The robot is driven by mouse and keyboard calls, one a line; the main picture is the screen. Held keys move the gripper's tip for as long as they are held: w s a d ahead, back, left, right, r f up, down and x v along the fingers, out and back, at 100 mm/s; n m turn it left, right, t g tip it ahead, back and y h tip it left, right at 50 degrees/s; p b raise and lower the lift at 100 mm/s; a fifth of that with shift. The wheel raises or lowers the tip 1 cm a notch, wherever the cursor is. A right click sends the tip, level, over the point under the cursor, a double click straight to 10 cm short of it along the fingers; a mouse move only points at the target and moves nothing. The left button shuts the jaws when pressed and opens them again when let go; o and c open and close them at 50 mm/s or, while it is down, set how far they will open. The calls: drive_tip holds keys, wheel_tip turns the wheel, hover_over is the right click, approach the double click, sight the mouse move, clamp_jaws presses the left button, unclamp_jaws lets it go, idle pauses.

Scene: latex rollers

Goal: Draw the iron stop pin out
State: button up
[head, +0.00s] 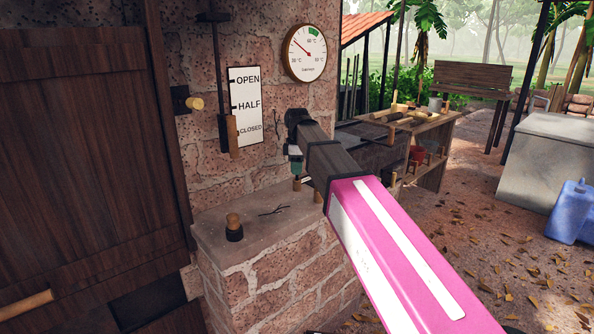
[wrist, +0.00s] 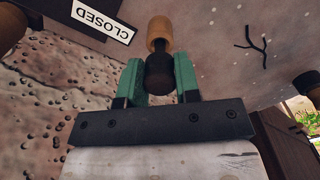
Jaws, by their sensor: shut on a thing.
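My gripper (head: 294,158) is in front of the stone wall, above the right part of the ledge. In the wrist view, its green fingers (wrist: 159,82) are shut on a dark, rounded piece with a wooden part beyond it, which looks like the stop pin (wrist: 158,70). My arm hides most of this in the head view, and I cannot tell whether the pin is still seated. A dark lever (head: 222,88) with a wooden handle hangs beside the OPEN/HALF/CLOSED plate (head: 246,92), its handle near CLOSED. The plate's CLOSED end (wrist: 104,21) shows upside down in the wrist view.
A wooden-topped peg (head: 234,226) stands on the stone ledge (head: 212,224). Another wooden knob (head: 195,103) sticks out left of the lever. A round gauge (head: 306,53) is on the wall. A dark wooden door (head: 85,130) is at left; a workbench (head: 430,130) stands behind my arm.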

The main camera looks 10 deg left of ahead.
drive_tip(key=shift+r, duration=2.85)
